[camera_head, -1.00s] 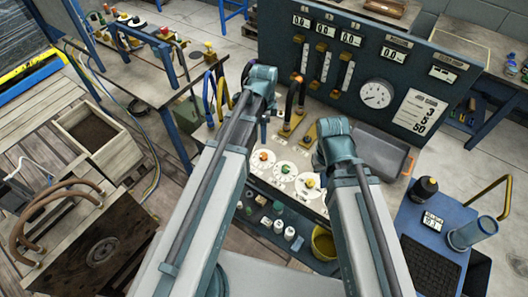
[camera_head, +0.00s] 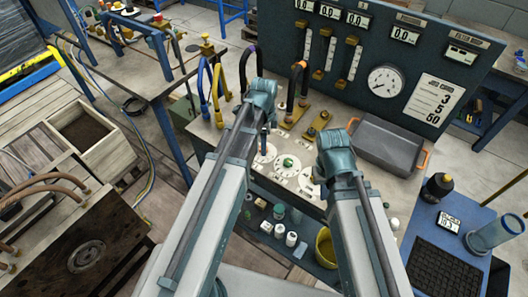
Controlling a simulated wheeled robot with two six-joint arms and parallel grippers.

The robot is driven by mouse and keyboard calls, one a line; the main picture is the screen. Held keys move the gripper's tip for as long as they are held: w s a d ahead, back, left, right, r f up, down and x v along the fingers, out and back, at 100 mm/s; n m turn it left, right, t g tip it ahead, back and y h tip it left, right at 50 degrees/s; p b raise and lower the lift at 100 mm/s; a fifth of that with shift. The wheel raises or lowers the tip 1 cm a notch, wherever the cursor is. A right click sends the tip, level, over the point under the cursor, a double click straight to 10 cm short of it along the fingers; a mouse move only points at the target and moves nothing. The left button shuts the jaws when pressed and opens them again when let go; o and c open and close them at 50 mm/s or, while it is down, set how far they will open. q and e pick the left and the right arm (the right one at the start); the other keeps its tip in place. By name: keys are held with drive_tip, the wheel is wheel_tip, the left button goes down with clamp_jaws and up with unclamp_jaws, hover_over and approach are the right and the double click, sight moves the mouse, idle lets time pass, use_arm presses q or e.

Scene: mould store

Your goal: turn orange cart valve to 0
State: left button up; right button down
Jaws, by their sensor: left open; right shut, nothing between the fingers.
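The panel with three round white dials (camera_head: 284,182) lies on the bench between my arms. The green knob (camera_head: 288,161) on the middle dial is in plain sight. The left dial (camera_head: 266,153) shows only in part beside my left arm, and its orange knob is hidden now. The right dial is mostly covered by my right arm, and its yellow knob is hidden. My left gripper (camera_head: 266,133) is over the left dial, open, its fingers mostly hidden. My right gripper (camera_head: 319,176) is over the right dial, shut and empty. I cannot tell whether either touches a knob.
A blue gauge panel (camera_head: 378,47) stands behind the bench. Curved hoses (camera_head: 246,70) rise at the back left of the dials. A grey tray (camera_head: 388,147) with orange handles lies to the right. Bottles (camera_head: 279,211) and a yellow bucket (camera_head: 325,247) sit below the dials.

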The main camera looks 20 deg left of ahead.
use_arm(q)
wheel_tip(320, 180, down, 2)
drive_tip(key=shift+b, duration=0.55)
drive_tip(key=shift+c, duration=0.3)
clamp_jaws()
